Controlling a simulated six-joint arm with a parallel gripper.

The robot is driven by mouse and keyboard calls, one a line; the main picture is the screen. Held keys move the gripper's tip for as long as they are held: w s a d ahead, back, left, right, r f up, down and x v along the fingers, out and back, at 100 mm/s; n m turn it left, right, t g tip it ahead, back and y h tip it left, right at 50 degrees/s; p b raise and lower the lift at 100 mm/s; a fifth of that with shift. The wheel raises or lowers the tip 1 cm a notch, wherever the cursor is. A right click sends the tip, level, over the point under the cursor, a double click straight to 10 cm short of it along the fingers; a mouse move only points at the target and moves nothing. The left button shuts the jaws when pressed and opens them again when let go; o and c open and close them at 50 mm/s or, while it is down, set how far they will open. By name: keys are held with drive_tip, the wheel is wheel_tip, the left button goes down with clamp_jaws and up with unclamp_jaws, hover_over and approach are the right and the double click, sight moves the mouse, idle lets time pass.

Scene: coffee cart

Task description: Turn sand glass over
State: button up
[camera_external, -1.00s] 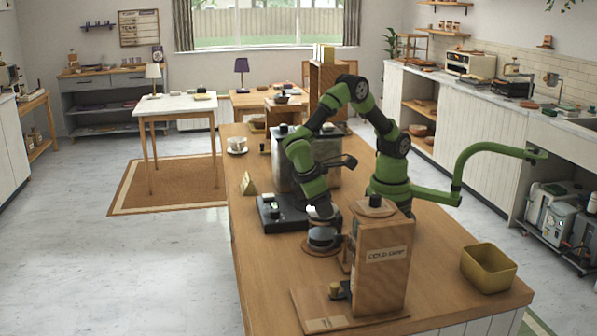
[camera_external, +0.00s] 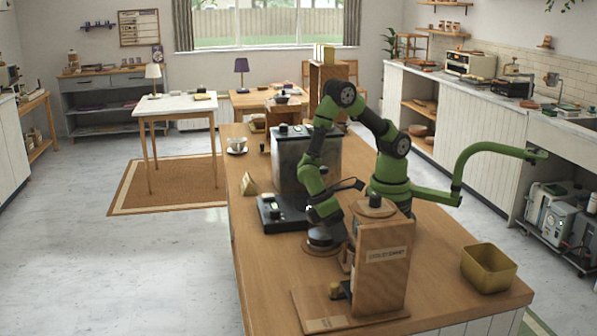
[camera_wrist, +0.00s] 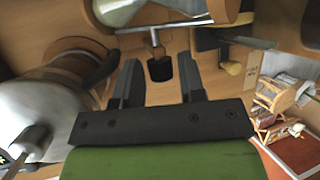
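I cannot make out a sand glass for certain in either view. My gripper (camera_wrist: 160,60) is open, with its two dark fingers apart and nothing held. A black cylinder (camera_wrist: 160,69) on a thin metal rod shows beyond and between the fingertips; I cannot tell its distance. In the external view my gripper is low over the counter, just above a dark round object on a wooden disc (camera_external: 322,248), beside the cold drip tower (camera_external: 382,262). The fingertips are too small and dark to see there.
Clear counter lies at the front left.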

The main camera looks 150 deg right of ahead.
drive_tip(key=shift+a+f, duration=0.15)
drive_tip(key=shift+f, duration=0.1)
drive_tip(key=c, duration=0.6)
drive_tip(key=shift+w+a+m+g+h, duration=0.1)
drive_tip(key=shift+a+m+g+h, duration=0.1)
drive_tip(key=shift+g+h, duration=0.6)
drive_tip(key=shift+w+a+m+g+h, duration=0.1)
drive_tip(key=shift+m+g+h, duration=0.1)
drive_tip(key=shift+g+h, duration=0.6)
drive_tip(key=shift+c, duration=0.2)
drive_tip(key=o, duration=0.6)
drive_tip(key=shift+o, duration=0.2)
